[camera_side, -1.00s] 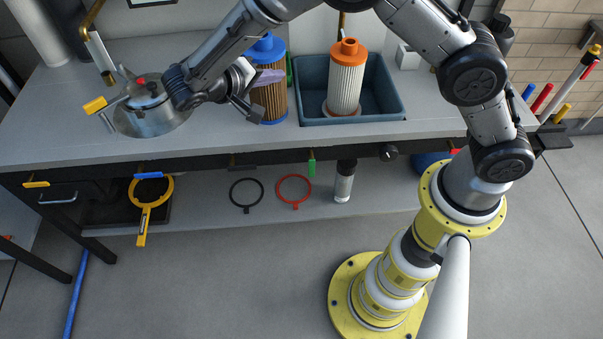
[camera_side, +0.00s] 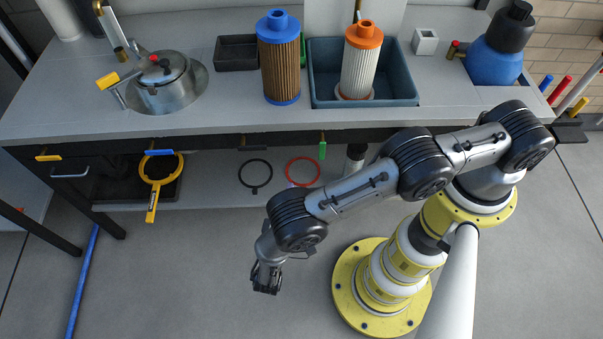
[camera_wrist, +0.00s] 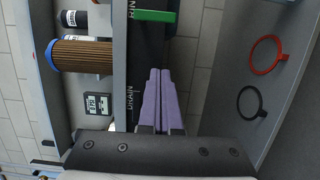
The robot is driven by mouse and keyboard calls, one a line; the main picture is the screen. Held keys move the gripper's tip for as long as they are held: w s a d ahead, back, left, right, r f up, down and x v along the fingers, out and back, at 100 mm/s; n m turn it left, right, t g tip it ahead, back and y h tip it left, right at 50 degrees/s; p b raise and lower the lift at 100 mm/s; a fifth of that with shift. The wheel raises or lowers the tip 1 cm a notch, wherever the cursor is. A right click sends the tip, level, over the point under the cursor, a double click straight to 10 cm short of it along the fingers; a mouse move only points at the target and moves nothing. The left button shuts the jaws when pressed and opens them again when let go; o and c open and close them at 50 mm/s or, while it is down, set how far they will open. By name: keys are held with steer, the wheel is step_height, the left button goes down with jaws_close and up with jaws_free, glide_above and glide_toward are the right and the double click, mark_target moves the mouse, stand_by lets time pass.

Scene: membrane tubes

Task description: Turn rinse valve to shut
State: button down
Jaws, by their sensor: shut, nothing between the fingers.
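My gripper (camera_side: 267,280) hangs low in front of the bench, apart from everything. Its purple fingers (camera_wrist: 164,100) are together and empty in the wrist view. Along the bench front sit a yellow handle (camera_side: 48,158) and a blue handle (camera_side: 158,152), both lying sideways, and a green handle (camera_side: 322,151) hanging down. The green handle also shows in the wrist view (camera_wrist: 156,16), above the fingertips. A "DRAIN" label (camera_wrist: 130,103) is readable left of the fingers. Another yellow handle (camera_side: 107,80) is beside the steel pot (camera_side: 163,85).
On the bench stand a blue-capped brown filter (camera_side: 281,65), a blue-grey tub (camera_side: 405,92) with an orange-capped white filter (camera_side: 360,65), and a blue jug (camera_side: 495,62). Black (camera_side: 256,174) and red (camera_side: 302,172) rings lie on the lower shelf.

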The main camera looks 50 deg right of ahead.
mark_target(321, 145)
steer(key=w+d, duration=0.2)
steer(key=d, duration=0.9)
